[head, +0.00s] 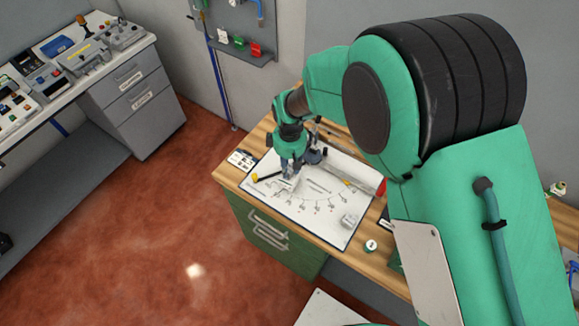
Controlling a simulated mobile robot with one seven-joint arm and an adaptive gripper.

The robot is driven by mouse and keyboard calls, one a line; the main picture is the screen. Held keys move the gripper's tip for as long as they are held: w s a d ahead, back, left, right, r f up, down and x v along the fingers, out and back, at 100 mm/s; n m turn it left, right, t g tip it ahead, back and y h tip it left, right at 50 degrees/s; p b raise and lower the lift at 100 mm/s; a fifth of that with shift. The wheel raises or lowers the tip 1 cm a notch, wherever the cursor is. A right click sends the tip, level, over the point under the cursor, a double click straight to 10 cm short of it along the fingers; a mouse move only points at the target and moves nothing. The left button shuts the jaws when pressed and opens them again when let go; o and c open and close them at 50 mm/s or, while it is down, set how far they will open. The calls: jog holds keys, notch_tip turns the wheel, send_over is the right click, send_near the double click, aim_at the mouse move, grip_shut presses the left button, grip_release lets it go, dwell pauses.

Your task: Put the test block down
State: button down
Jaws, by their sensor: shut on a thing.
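My gripper (291,173) is over the left part of the white printed sheet (318,232) on the wooden workbench (230,172). It is shut on a small pale grey block (287,184), which I take to be the test block. The block is at or just above the sheet; I cannot tell whether it touches. My gripper and wrist partly hide it.
Another small grey piece (348,220) lies near the sheet's right edge. A yellow-and-black tool (266,177) lies left of my gripper. A white card (241,160) and a green round item (370,246) lie beside the sheet. The sheet's lower middle is clear.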

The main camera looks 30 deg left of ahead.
aim_at(290, 168)
jog(key=shift+f, duration=0.1)
jog(key=c, duration=1.4)
grip_release()
jog(key=shift+o, duration=0.2)
notch_tip(290, 168, up, 12)
jog(key=shift+w, duration=0.1)
jog(key=shift+r, duration=0.2)
